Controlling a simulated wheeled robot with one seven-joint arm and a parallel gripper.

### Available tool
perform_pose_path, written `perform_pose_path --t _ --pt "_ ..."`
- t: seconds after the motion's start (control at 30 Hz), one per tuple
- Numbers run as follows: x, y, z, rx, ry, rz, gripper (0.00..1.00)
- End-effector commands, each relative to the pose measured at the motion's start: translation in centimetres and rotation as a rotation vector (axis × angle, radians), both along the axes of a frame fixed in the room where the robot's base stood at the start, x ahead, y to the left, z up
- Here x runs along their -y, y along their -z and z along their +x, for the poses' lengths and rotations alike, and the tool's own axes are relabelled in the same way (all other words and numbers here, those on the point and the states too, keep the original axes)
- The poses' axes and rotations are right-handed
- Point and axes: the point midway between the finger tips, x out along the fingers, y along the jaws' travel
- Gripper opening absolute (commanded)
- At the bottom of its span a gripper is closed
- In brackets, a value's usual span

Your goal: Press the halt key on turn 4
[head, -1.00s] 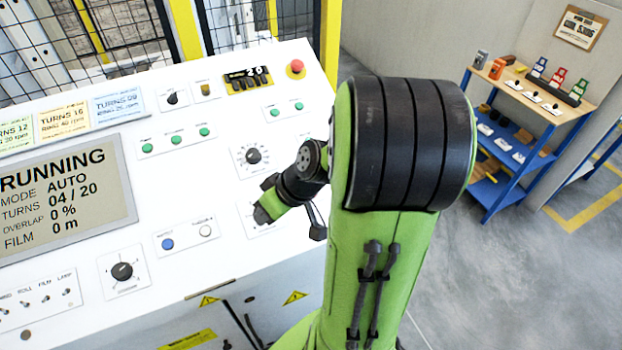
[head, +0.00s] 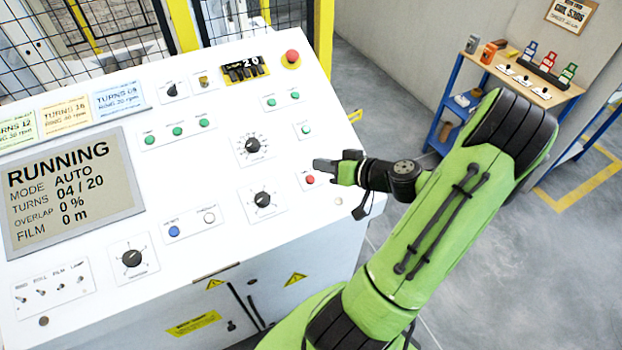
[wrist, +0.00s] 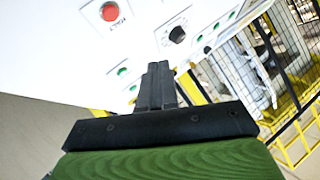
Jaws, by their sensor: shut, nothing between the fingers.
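The halt key is a small red button (head: 310,180) on a white plate at the right front of the console panel. It also shows large as a red button (wrist: 109,11) at the top of the wrist view, with an upside-down label. My gripper (head: 318,164) is shut and empty, its fingertips close by the key on the far side of it in the head view. In the wrist view my fingertips (wrist: 158,68) are right of and below the key, apart from it. The screen (head: 72,192) reads RUNNING, AUTO, turns 04 / 20.
A red mushroom button (head: 291,57) sits at the panel's back right. Black dials (head: 262,199), green buttons (head: 305,129) and a blue button (head: 174,231) surround the area. A mesh fence (head: 100,40) stands behind. A shelf (head: 530,90) stands at the right.

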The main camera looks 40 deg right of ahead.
Motion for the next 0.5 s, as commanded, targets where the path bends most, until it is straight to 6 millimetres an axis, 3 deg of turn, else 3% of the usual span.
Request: perform_pose_path --t 0.1,0.5 --pt "0.2 2.2 0.7 -0.001 0.0 0.002 0.0" --pt "0.8 7.1 2.7 -0.002 -0.001 0.0 0.0"
